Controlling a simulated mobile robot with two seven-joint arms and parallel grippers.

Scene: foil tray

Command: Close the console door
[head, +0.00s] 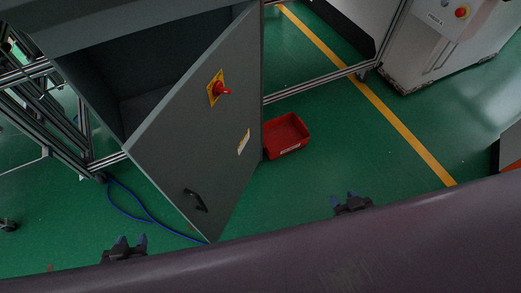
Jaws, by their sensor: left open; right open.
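The grey console door (178,148) stands partly open, swung out toward me from the console (95,75), whose dark inside shows to the left of it. The door carries a red knob on a yellow plate (216,88), a small yellow label and a black handle (195,200) near its lower corner. My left gripper (130,240) is open and empty at the bottom left, apart from the door. My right gripper (344,196) is open and empty, right of the door and clear of it. My arms are mostly hidden.
A red bin (285,134) lies on the green floor just right of the door. A blue cable (145,212) runs over the floor below the door. Metal framing stands at left. A white machine (435,45) stands at upper right. Floor around my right gripper is clear.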

